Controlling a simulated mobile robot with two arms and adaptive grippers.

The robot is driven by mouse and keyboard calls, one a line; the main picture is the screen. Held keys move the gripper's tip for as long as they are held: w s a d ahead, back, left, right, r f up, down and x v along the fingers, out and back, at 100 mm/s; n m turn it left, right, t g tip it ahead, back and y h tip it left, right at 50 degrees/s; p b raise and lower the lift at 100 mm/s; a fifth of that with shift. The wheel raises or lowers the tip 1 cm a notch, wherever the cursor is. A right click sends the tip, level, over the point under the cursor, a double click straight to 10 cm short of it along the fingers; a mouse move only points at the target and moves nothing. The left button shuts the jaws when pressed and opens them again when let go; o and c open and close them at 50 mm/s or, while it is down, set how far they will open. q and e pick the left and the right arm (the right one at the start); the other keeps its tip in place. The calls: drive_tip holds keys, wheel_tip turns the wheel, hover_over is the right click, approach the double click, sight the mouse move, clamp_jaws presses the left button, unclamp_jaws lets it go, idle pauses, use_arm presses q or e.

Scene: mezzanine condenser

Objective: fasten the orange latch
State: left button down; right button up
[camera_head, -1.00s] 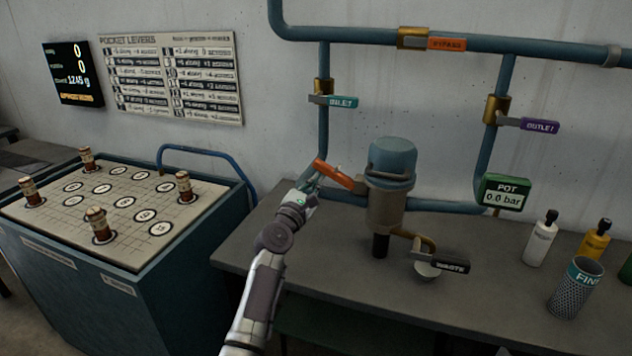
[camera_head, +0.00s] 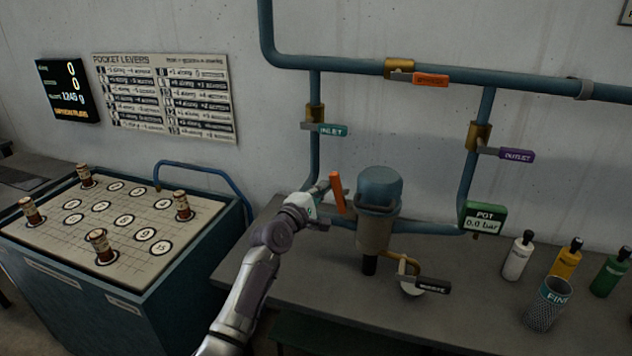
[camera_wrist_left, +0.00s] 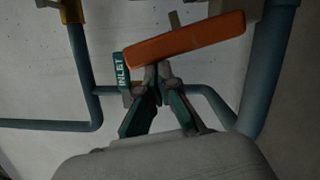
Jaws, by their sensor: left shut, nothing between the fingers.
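The orange latch (camera_head: 338,194) is a flat bar at the left side of the blue-capped pot (camera_head: 380,190); it stands nearly upright in the head view. In the left wrist view the latch (camera_wrist_left: 185,40) lies across the picture just beyond the fingertips. My left gripper (camera_head: 326,187) is shut and empty, with its tips at the latch's left side. In the wrist view its green-and-grey fingers (camera_wrist_left: 157,72) meet at the latch's lower edge; they touch it or are very close. The latch's joint to the pot is hard to make out. My right gripper is not in view.
Blue pipes carry the inlet lever (camera_head: 328,130), the outlet lever (camera_head: 512,155) and an upper orange-tagged lever (camera_head: 430,80). The waste lever (camera_head: 432,286) is low in front. Bottles (camera_head: 518,256) and a mesh cup (camera_head: 548,305) stand on the bench's right. The bench front is clear.

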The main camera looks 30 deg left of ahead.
use_arm(q)
drive_tip(key=shift+w+d+r+m+g+p, duration=0.15)
drive_tip(key=shift+d+r+m+p, duration=0.15)
drive_tip(key=shift+d+m+p, duration=0.35)
drive_tip(key=shift+w+d+r+m+g+p, duration=0.15)
drive_tip(key=shift+d+r+m+p, duration=0.2)
drive_tip(key=shift+m+p, duration=0.45)
drive_tip(key=shift+d+f, duration=0.1)
drive_tip(key=shift+d, duration=0.1)
drive_tip(key=shift+f+p, duration=0.1)
drive_tip(key=shift+p, duration=0.2)
